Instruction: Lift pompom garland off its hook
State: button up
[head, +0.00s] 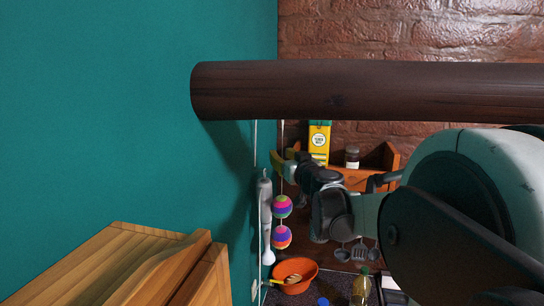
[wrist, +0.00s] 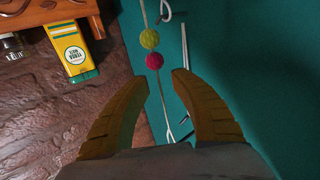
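The pompom garland hangs on a thin cord by the teal wall. In the head view two striped pompoms (head: 282,207) show one above the other; the wrist view shows a yellow pompom (wrist: 149,38) and a pink pompom (wrist: 154,61). My gripper (head: 281,166) is at the cord, above the pompoms in the head view. In the wrist view my gripper (wrist: 158,76) is open, and the cord appears between its yellow fingers, with no clear grip. White hook-like pieces (wrist: 167,14) show near the cord; which one bears the garland I cannot tell.
A dark round beam (head: 340,92) crosses in front, hiding the cord's top. A grey-white hand blender (head: 265,205) hangs close left of the garland. A wooden shelf (head: 358,180) holds a yellow box (head: 319,143) and jar. An orange bowl (head: 296,265) and bottle (head: 361,287) stand below.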

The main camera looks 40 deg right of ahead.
grip_shut()
jog(key=shift+r, duration=0.15)
jog(key=shift+r+p, duration=0.4)
jog(key=shift+r, duration=0.15)
jog(key=shift+s+d, duration=0.1)
jog(key=shift+s, duration=0.05)
jog(key=shift+s+d, duration=1.4)
jog(key=shift+s, duration=0.15)
